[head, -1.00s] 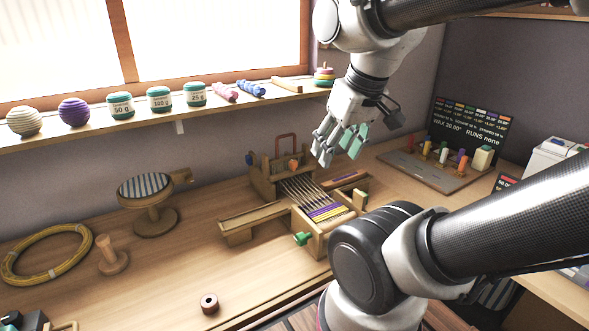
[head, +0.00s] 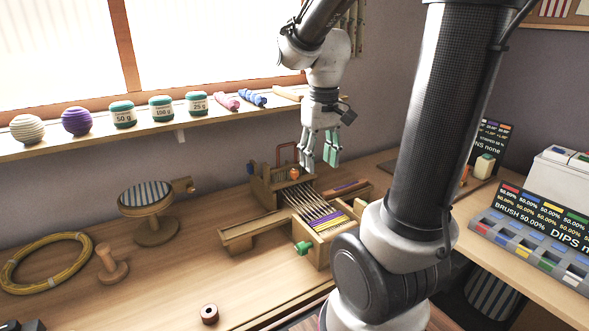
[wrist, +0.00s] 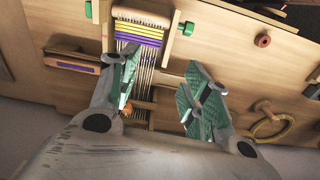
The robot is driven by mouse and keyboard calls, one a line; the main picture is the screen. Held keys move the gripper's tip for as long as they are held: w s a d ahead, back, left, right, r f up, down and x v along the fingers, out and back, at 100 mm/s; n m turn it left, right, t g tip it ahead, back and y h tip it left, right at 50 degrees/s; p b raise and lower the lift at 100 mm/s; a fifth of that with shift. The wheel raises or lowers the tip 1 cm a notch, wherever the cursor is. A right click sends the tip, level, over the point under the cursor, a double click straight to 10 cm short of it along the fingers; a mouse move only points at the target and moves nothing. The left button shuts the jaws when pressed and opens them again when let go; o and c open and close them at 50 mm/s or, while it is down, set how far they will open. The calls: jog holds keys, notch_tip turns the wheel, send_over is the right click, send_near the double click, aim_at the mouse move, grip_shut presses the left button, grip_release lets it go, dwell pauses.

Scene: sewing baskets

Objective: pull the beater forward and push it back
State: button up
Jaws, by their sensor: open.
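A small wooden loom (head: 266,228) stands on the bench, with pale warp threads and a purple and yellow woven band at its near end. At its back is an upright wooden frame (head: 258,188) with an orange knob (head: 294,174); I cannot tell for sure which bar is the beater. My gripper (head: 320,163) is open and empty, above the back right of the loom. In the wrist view my gripper's fingers (wrist: 160,62) are spread; the left finger overlaps the threads, and the orange knob (wrist: 127,110) shows beside it. The gap between fingers holds nothing.
A red handle (head: 287,152) rises behind the loom. A striped round stand (head: 146,195), a wooden peg (head: 111,264), a yellow hoop (head: 45,262) and a spool (head: 209,313) lie left. A shelf above holds yarn balls (head: 77,121). A labelled panel (head: 530,235) stands right.

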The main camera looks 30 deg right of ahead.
jog(key=n+g, duration=0.1)
jog(key=n, duration=0.1)
send_over(294, 171)
jog(key=s, duration=0.4)
notch_tip(294, 171, down, 8)
jog(key=r, duration=0.1)
jog(key=shift+n+t, duration=0.3)
jog(key=shift+n, duration=0.2)
jog(key=w, duration=0.1)
jog(key=w+r, duration=0.1)
jog(key=w, duration=0.2)
jog(key=shift+w+d+r, duration=0.2)
jog(key=shift+w+r, duration=0.05)
jog(key=shift+r, duration=0.05)
jog(key=shift+s+f, duration=0.15)
jog(key=shift+f, duration=0.1)
notch_tip(294, 171, down, 7)
jog(key=shift+f, duration=0.2)
grip_shut()
